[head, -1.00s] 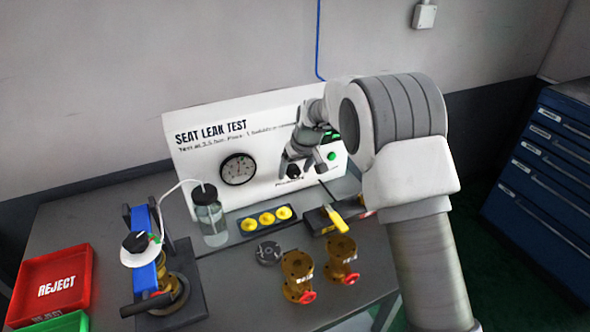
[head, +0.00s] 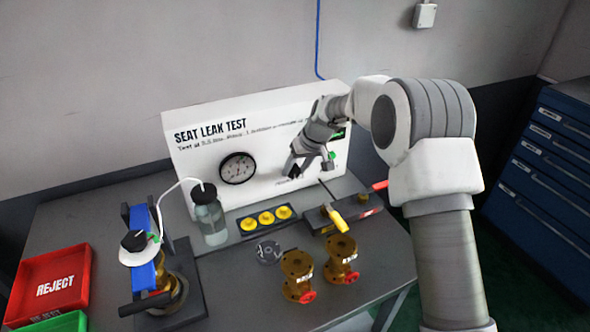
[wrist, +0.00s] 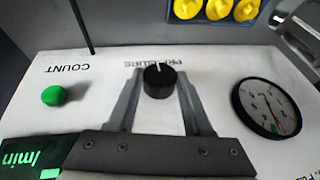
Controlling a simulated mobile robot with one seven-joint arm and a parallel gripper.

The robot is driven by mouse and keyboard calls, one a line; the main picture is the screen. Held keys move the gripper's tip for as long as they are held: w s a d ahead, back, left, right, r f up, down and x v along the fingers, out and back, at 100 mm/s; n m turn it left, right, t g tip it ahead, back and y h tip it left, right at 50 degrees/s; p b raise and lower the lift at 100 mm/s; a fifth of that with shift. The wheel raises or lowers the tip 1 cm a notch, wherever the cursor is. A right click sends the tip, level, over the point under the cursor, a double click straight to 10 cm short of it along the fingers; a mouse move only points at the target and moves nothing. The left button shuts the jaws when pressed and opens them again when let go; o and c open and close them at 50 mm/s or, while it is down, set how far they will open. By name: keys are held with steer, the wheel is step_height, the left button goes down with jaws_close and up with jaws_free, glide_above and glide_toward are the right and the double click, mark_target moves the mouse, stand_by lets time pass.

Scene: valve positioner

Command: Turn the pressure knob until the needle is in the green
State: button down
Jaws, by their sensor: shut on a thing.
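The black pressure knob (wrist: 159,80) is on the white seat leak test panel (wrist: 105,105), its white pointer line visible on its face in the wrist view. My gripper (wrist: 160,88) has one finger on each side of it and is shut on it. In the head view my gripper (head: 293,167) is at the panel's front and largely hides the knob. The round gauge (wrist: 266,107) is beside the knob in the wrist view; it also shows in the head view (head: 237,168). A small green mark shows on its dial. I cannot tell the needle's exact reading.
A green button (wrist: 54,95) labelled COUNT and a green-lit display (wrist: 35,158) are on the panel. A bottle (head: 207,215), a yellow-capped tray (head: 240,229), brass valves (head: 298,275) and a clamp fixture (head: 188,285) stand on the bench. A red reject bin (head: 50,306) is at left.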

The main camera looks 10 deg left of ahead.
steer(key=shift+g+y, duration=0.3)
steer(key=shift+c, duration=1.5)
jaws_free()
steer(key=shift+d, duration=0.1)
steer(key=p+v, duration=0.1)
steer(key=v, duration=1.6)
steer(key=shift+d+r, duration=0.1)
steer(key=shift+r, duration=0.05)
